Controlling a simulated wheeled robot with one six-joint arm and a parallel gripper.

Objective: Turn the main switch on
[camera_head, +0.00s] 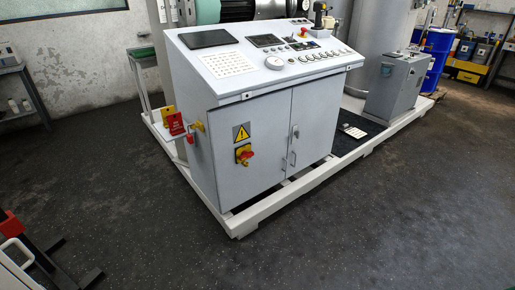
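A red rotary switch on a yellow plate (244,154) is on the left door of the grey control cabinet (240,185), below a yellow warning triangle (241,132). I take it to be the main switch; its handle position is too small to read. On the cabinet's left side is another yellow and red fitting (197,127), with a red tag (175,124) and a yellow tag (168,112) beside it. My gripper is not in view.
The cabinet stands on a white raised frame (240,225) with low edges. A red and black object (14,226) with a white handle is at the lower left. Dark floor in front is clear. A smaller grey cabinet (397,88) and blue drum (438,50) stand to the right.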

